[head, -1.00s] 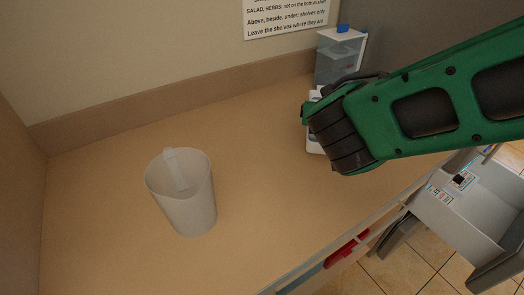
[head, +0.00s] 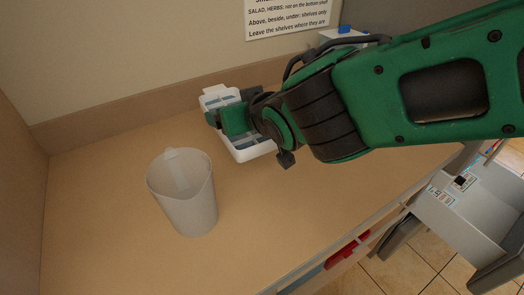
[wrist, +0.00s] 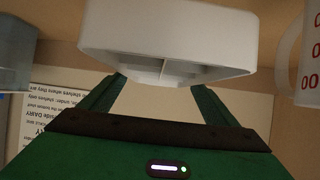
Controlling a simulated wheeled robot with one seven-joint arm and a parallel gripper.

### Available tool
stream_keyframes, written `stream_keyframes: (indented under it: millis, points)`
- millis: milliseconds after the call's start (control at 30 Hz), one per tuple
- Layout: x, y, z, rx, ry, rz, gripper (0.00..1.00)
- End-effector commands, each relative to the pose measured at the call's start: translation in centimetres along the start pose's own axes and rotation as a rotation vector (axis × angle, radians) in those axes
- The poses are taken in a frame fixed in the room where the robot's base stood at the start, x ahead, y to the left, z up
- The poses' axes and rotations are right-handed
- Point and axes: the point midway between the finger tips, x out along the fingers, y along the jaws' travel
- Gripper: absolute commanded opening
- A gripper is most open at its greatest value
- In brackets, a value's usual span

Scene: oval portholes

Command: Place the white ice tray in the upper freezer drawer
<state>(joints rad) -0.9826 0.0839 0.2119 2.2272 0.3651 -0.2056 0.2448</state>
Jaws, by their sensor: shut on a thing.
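The white ice tray (head: 250,152) is in the head view above the back of the counter, partly hidden by my gripper (head: 232,120). In the wrist view the tray (wrist: 165,28) fills the top middle, and my gripper (wrist: 160,85) is shut on it, with a green finger at either side. The tray looks tilted in the head view. I cannot tell whether it touches the counter. An open grey drawer (head: 474,212) stands low at the right in the head view; I cannot tell whether it is the upper freezer drawer.
A white jug (head: 185,205) stands on the counter (head: 100,230), left of my arm. A container with a blue lid (head: 344,29) is at the back, mostly behind my arm. A printed sign (head: 287,14) hangs on the wall. The counter's left part is clear.

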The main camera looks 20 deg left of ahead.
Motion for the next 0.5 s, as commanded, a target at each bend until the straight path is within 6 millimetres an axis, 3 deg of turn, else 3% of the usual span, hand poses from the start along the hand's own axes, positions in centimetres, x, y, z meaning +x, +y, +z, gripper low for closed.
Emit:
stream_keyframes:
  millis: [333, 500]
  points:
    - [2.3, -0.4, 4.3, -0.005, -0.003, -0.008, 0.39]
    - [3.0, -0.3, 5.4, -0.004, 0.000, -0.006, 0.39]
